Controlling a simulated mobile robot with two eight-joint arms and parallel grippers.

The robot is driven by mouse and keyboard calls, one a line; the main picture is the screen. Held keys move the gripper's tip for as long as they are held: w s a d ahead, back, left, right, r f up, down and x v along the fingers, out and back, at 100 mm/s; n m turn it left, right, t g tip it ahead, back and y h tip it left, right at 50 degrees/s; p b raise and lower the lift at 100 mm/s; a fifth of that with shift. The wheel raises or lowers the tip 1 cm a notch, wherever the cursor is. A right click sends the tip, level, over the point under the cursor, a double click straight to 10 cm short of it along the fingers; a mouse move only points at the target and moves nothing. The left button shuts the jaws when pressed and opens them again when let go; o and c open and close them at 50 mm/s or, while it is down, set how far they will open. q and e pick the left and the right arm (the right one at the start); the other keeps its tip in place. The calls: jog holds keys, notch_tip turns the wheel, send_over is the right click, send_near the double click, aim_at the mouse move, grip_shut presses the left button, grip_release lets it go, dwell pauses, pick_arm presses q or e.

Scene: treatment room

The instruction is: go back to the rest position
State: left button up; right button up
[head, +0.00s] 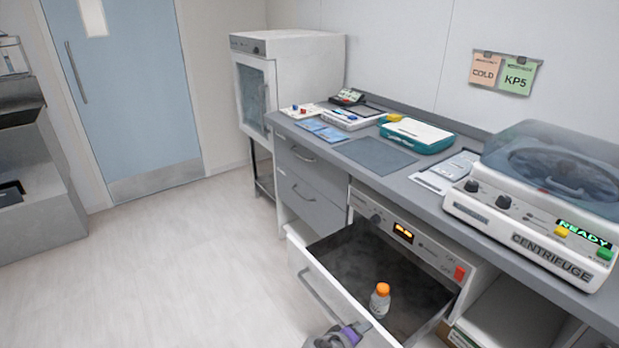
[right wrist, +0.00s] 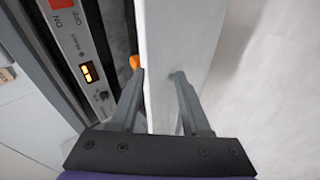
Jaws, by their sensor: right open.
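My right gripper (head: 338,337) shows partly at the bottom edge of the head view, beside the front of the open drawer (head: 330,285). In the right wrist view the two fingers (right wrist: 157,76) are apart, one on each side of the drawer's white front panel (right wrist: 175,40). Nothing else shows between them, and I cannot tell whether they touch the panel. A small bottle with an orange cap (head: 381,298) stands upright in the drawer; its orange cap (right wrist: 134,62) shows beyond the left finger. My left gripper is not in view.
The drawer juts out under a lit control panel (head: 405,235). The grey counter (head: 440,210) above holds a centrifuge (head: 540,190), a teal-and-white box (head: 417,136) and trays. A white cabinet (head: 290,80) stands behind. The floor (head: 180,270) at left is clear.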

jog(key=s+d+r+m+g+y, duration=0.1)
jog(key=s+d+m+g+y, duration=0.2)
jog(key=s, duration=0.9)
jog(key=s+d+r+m+y, duration=0.1)
jog(key=s+d+m+y, duration=0.25)
jog(key=s, duration=0.85)
pick_arm(q)
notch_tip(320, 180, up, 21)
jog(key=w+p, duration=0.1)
jog(key=p, duration=1.7)
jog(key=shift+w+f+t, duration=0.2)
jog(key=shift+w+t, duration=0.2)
pick_arm(e)
notch_tip(320, 180, up, 21)
jog(key=w+a, duration=0.1)
jog(key=shift+w+m+t, duration=0.3)
jog(key=shift+w+m, duration=0.05)
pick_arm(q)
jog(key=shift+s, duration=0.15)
pick_arm(e)
jog(key=shift+s, duration=0.15)
